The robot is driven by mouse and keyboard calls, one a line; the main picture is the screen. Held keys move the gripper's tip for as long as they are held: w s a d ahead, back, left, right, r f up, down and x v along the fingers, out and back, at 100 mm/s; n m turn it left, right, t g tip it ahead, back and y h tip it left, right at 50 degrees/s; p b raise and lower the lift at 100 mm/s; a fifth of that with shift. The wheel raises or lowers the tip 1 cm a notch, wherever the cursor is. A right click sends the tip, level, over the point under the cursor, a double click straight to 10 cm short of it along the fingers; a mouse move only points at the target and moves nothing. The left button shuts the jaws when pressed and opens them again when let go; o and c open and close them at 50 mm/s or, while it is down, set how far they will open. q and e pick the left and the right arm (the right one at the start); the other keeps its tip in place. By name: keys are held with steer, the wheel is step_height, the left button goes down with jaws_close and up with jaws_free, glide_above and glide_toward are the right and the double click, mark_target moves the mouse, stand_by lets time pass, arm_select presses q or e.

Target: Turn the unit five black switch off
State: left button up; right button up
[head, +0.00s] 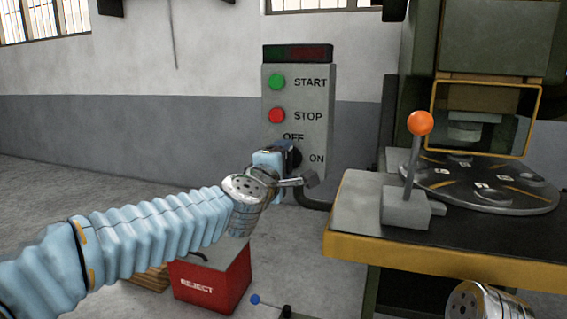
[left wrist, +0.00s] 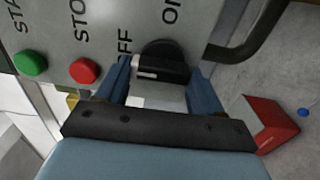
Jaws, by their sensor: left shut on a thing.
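The grey control box (head: 318,185) hangs in front of the wall with a green START button (head: 277,82), a red STOP button (head: 277,115) and OFF and ON labels. The black switch (head: 295,157) sits below STOP, mostly hidden in the head view by my left gripper (head: 279,160). In the left wrist view the black switch (left wrist: 164,66) lies between the blue fingers of my left gripper (left wrist: 163,82), which is shut on it. Which label the switch points to I cannot tell. My right gripper is not in view.
A press with a round dial table (head: 490,190) stands at the right. On its yellow-edged bench (head: 350,235) is a lever with an orange knob (head: 420,123). A red REJECT box (head: 215,280) stands on the floor below my left arm. Open floor lies to the left.

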arm_select(q)
steer(key=o, duration=1)
steer(key=shift+o, duration=0.2)
steer(key=v, duration=1.4)
